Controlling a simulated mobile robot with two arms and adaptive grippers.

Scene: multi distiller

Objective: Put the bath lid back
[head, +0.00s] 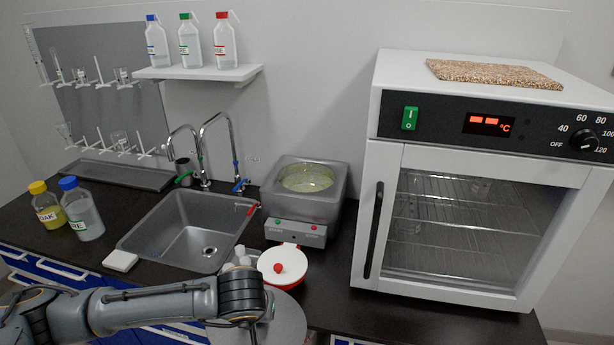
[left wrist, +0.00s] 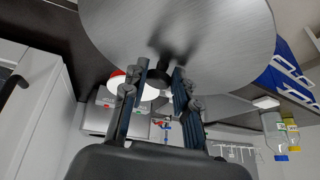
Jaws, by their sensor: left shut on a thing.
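The bath (head: 328,206) is a grey metal box with a control panel, on the counter right of the sink. Its round top opening is uncovered and shows yellowish liquid. The bath lid (head: 291,325) is a grey metal disc at the bottom of the head view, in front of the bath and partly hidden by my left arm. In the left wrist view the lid (left wrist: 220,35) fills the top. My left gripper (left wrist: 158,78) is shut on the lid's dark knob. My right gripper is not in view.
A white and red pot (head: 268,271) with a red knob stands in front of the bath. The sink (head: 160,232) with taps lies left. A white oven (head: 362,200) stands right. Two bottles (head: 84,215) stand at far left. A shelf (head: 200,74) holds three bottles.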

